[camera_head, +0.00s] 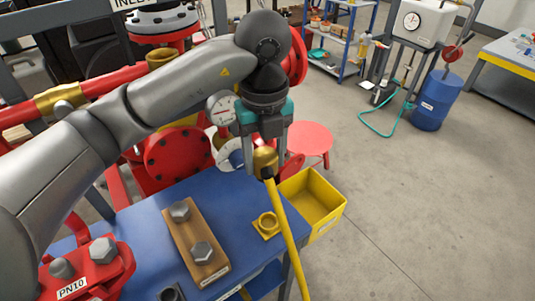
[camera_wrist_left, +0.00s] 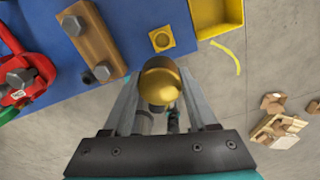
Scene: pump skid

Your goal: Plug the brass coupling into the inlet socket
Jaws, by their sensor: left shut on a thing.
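The brass coupling (camera_head: 265,161) is held between the fingers of my left gripper (camera_head: 265,157), above the blue bench and well off its surface. A yellow hose (camera_head: 283,222) runs down from it past the bench edge. In the left wrist view the coupling (camera_wrist_left: 160,82) sits between the two fingers of my left gripper (camera_wrist_left: 161,88). A sign reading "INLE…" (camera_head: 130,3) is cut off at the top edge, above a grey and red flange (camera_head: 160,20). I cannot make out the inlet socket with certainty; my left arm hides part of the skid. My right gripper is not in view.
The blue bench (camera_head: 150,215) carries a wooden block (camera_head: 190,228) with large bolts and a yellow square holder (camera_head: 267,225). A yellow bin (camera_head: 325,195) and red stool (camera_head: 310,138) stand beside it. Red pipes and gauges are close behind my arm. The right floor is open.

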